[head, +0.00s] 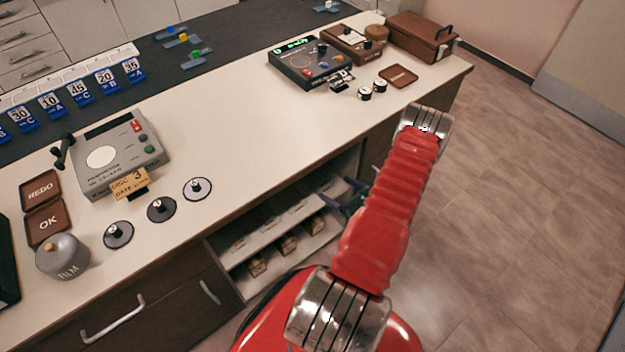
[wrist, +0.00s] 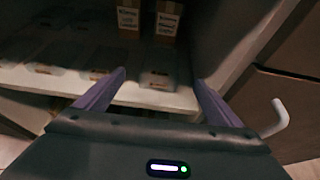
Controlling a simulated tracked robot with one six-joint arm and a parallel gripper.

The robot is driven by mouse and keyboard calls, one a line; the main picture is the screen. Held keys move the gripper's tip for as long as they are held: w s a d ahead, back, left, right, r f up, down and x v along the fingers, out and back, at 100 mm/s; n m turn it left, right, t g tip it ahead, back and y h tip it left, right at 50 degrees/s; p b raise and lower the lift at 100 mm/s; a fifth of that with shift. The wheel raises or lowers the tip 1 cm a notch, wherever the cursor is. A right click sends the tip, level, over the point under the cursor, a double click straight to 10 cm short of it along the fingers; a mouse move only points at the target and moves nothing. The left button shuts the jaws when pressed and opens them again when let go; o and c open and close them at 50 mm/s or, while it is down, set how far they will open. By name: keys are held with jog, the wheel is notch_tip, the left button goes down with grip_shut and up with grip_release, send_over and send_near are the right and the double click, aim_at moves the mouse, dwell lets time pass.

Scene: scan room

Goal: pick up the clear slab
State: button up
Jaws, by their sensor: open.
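My gripper (head: 338,191) reaches into the open shelf bay under the counter in the head view. In the wrist view its two purple fingers (wrist: 159,76) are apart with nothing held between them. A faint see-through slab (wrist: 158,80) with a small tan label lies on the pale shelf, between the fingertips in the picture. Similar faint slabs lie left of it, one with a label (wrist: 98,75) and another further left (wrist: 43,69). Their outlines are dim, and I cannot tell whether a finger touches any slab.
Small labelled boxes (wrist: 128,18) stand behind the slabs in the wrist view. The bay's side wall (wrist: 240,60) is close on the right, with a drawer handle (wrist: 277,118) beyond. The counter top (head: 235,130) overhangs the bay and holds several devices.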

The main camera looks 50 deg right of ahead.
aim_at(317, 177)
jog(key=shift+d+r, duration=0.15)
jog(key=shift+d, duration=0.05)
jog(key=x, duration=0.8)
jog(key=shift+w, duration=0.25)
jog(key=shift+f+x, duration=0.2)
jog(key=shift+x, duration=2.4)
jog(key=shift+c, duration=0.7)
jog(key=c, duration=1.4)
